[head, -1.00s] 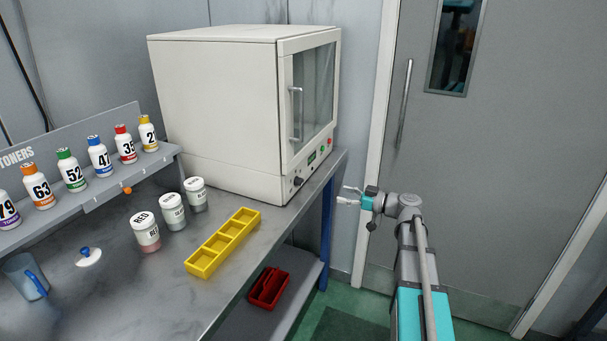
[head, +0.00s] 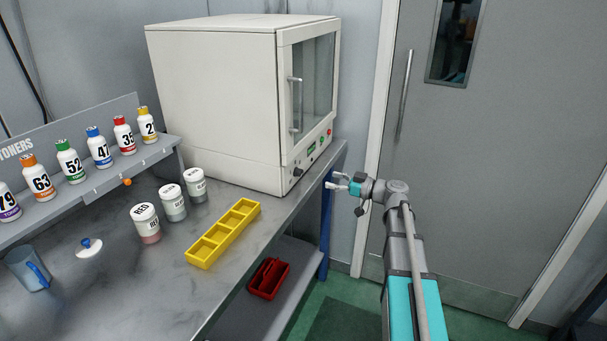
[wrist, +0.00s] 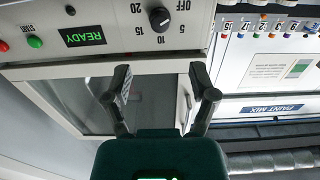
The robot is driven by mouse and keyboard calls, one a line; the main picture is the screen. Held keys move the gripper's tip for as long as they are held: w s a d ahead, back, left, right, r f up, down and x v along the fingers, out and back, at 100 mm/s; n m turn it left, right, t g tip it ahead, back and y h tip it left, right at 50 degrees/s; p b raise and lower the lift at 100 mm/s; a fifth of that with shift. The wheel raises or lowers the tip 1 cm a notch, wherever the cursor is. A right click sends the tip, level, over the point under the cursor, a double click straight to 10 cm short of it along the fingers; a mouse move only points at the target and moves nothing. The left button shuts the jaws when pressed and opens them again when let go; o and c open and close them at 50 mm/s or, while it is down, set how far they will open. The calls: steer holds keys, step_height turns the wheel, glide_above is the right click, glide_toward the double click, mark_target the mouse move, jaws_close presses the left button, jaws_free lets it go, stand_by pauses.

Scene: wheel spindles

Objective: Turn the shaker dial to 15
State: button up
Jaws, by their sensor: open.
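The shaker (head: 225,105) is a large cream cabinet with a glazed door, standing on the bench. Its black dial (head: 297,172) is low on the front panel. In the wrist view the dial (wrist: 159,20) is near the top edge, ringed by OFF, 5, 10, 15 and 20. A light mark shows on the knob, but I cannot tell its exact setting. My gripper (head: 338,181) is open and empty, to the right of the panel and apart from the dial. In the wrist view my gripper (wrist: 160,82) has its two fingers spread below the dial.
The panel has a green READY display (wrist: 86,38), a green START button (wrist: 35,41) and a red button (wrist: 3,46). A yellow tray (head: 207,252), white jars (head: 146,222) and a toner rack (head: 130,180) with bottles are on the bench. A door (head: 500,150) stands right.

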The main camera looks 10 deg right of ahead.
mark_target(302, 173)
steer(key=x, duration=1)
steer(key=shift+c, duration=0.2)
jaws_close()
